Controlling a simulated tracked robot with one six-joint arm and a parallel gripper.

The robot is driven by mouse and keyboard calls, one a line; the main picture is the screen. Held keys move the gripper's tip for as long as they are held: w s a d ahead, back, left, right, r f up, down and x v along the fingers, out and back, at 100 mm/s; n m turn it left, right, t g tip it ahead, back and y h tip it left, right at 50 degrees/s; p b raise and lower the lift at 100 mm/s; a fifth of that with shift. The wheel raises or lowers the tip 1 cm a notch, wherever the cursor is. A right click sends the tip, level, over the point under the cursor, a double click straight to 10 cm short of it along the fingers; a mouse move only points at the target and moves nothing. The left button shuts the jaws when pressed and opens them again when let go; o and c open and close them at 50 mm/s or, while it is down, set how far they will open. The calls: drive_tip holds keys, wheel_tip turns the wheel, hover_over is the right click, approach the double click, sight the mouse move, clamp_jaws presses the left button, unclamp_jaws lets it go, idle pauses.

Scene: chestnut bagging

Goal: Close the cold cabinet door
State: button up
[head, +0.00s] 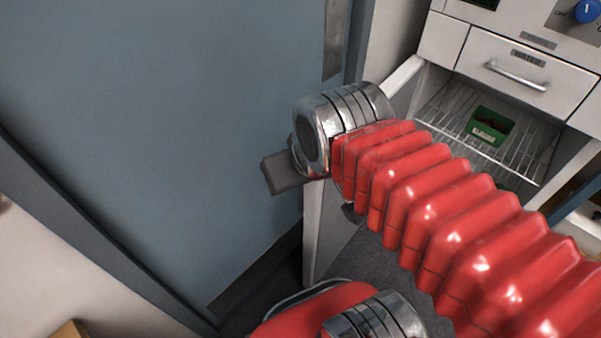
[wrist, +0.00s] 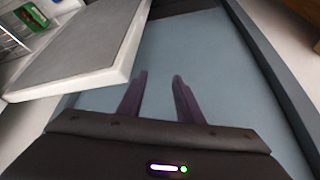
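The cold cabinet door (head: 312,235) stands open in the head view, swung out from the cabinet on the right. My arm hides much of it. In the wrist view the door (wrist: 82,45) is a grey panel with a white rim at upper left. My gripper (head: 274,175) is left of the door in the head view, partly hidden by my wrist. In the wrist view my gripper (wrist: 161,76) has its two dark fingers apart with nothing between them. The fingers are beside the door's rim; I cannot tell whether they touch it.
The cold cabinet (head: 447,38) shows an open compartment with a wire shelf (head: 457,118) and a green container (head: 491,125). A drawer (head: 520,72) above is shut. A large blue-grey room door (head: 160,130) fills the left and lies behind my gripper.

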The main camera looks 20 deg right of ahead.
drive_tip(key=w+d+f+n+g, duration=0.1)
drive_tip(key=w+d+f, duration=0.1)
drive_tip(key=w, duration=0.3)
drive_tip(key=w+d+f+n+g, duration=0.1)
drive_tip(key=w+d+f+g, duration=0.1)
drive_tip(key=w, duration=0.4)
drive_tip(key=w+d+f+g, duration=0.2)
drive_tip(key=w+d+f, duration=0.2)
drive_tip(key=w+d, duration=0.1)
drive_tip(key=shift+w+d+f+n, duration=0.1)
drive_tip(key=shift+w+d+n, duration=0.05)
drive_tip(key=shift+w+n, duration=0.2)
drive_tip(key=shift+w+d+f+g, duration=0.15)
drive_tip(key=shift+f+g, duration=0.15)
drive_tip(key=shift+f, duration=0.05)
wheel_tip(320, 180, down, 14)
idle(0.3)
drive_tip(key=shift+r, duration=0.15)
drive_tip(key=shift+c, duration=0.3)
drive_tip(key=c, duration=0.7)
clamp_jaws()
